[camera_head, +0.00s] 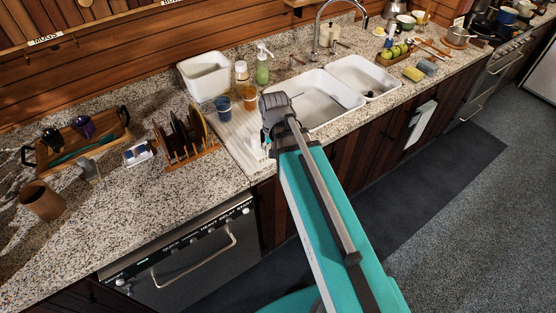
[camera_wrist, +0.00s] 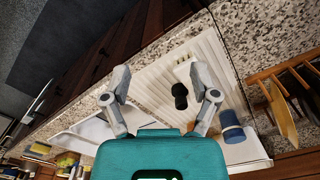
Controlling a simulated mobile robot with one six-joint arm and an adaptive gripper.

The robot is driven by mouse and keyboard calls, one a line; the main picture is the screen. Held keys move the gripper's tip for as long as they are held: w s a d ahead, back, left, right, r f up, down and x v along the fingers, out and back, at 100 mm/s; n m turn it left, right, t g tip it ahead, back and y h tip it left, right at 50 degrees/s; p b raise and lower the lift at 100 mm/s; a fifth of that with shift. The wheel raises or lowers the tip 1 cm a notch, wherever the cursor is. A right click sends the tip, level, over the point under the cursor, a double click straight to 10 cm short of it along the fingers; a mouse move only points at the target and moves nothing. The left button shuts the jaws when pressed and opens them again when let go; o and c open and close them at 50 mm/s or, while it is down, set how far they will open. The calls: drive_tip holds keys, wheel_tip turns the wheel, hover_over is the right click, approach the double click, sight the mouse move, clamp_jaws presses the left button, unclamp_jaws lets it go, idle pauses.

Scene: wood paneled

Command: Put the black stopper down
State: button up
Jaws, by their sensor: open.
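The black stopper (camera_wrist: 180,93) is on the white ridged drainboard (camera_wrist: 205,60) in the wrist view, between my fingers but nearer the right one. I cannot tell whether it stands or lies. My gripper (camera_wrist: 160,73) is open, with its two grey fingers spread wide and a gap on both sides of the stopper. In the head view my own arm hides the stopper and most of my gripper; the drainboard (camera_head: 233,134) shows left of the arm, beside the sink.
A blue cup (camera_wrist: 231,124) stands close to the right finger. A wooden plate rack (camera_head: 184,155) is left of the drainboard. Bare counter (camera_head: 115,215) lies at the front left.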

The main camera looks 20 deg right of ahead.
drive_tip(key=s+n, duration=0.3)
drive_tip(key=s, duration=0.1)
drive_tip(key=shift+a, duration=0.1)
